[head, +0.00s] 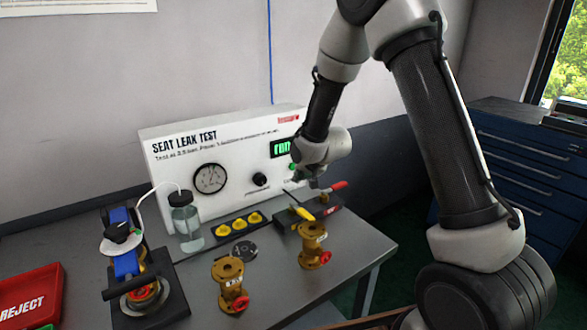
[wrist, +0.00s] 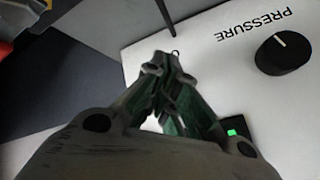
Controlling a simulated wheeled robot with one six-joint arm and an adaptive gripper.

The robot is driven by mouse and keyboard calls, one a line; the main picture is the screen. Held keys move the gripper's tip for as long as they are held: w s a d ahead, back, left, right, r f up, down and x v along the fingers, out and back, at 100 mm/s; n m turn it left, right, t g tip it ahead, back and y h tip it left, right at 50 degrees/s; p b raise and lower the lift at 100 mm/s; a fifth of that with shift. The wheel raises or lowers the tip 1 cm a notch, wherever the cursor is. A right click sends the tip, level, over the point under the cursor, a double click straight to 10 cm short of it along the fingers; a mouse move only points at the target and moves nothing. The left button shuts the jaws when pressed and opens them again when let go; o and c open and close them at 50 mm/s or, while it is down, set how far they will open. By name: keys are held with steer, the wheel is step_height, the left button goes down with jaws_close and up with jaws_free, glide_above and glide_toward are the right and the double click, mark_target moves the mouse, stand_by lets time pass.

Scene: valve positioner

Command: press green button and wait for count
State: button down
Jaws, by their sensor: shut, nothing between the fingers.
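The white SEAT LEAK TEST panel (head: 225,165) stands at the back of the bench. Its lit green display (head: 281,147) appears to read "run", partly hidden by my wrist. A small green square, perhaps the green button or a lamp, shows in the wrist view (wrist: 232,132) beside my gripper's right finger. In the head view a bit of green (head: 293,167) shows at my gripper's edge. My gripper (wrist: 165,65) is shut and empty, close in front of the panel. The head view shows it (head: 308,181) right of the black pressure knob (head: 260,179). Contact with the button cannot be told.
A round gauge (head: 210,178) is on the panel. A bottle with a tube (head: 185,220), yellow parts in a black holder (head: 238,225), two brass valves (head: 229,284) (head: 312,245) and a red-handled clamp (head: 335,187) stand on the bench. A red REJECT bin (head: 28,290) is at left.

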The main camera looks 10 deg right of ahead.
steer(key=shift+s+d, duration=0.3)
steer(key=shift+s, duration=0.5)
steer(key=shift+s+d, duration=0.35)
steer(key=shift+s, duration=0.4)
steer(key=shift+s+d, duration=0.3)
steer(key=shift+s, duration=0.5)
steer(key=s+d+r+n+g+h, duration=0.1)
steer(key=s+d+r, duration=0.4)
steer(key=s+r, duration=0.25)
steer(key=s+d+r+n+g+h, duration=0.1)
steer(key=s+d+r, duration=0.4)
steer(key=s+r, duration=0.3)
steer(key=s+d+r+n+g, duration=0.1)
steer(key=s+d+r, duration=0.1)
steer(key=s, duration=0.8)
steer(key=s+d+r+n+g, duration=0.1)
steer(key=s+d+r, duration=0.2)
steer(key=s, duration=0.7)
steer(key=shift+r+h, duration=0.3)
steer(key=shift+r, duration=0.3)
stand_by(0.6)
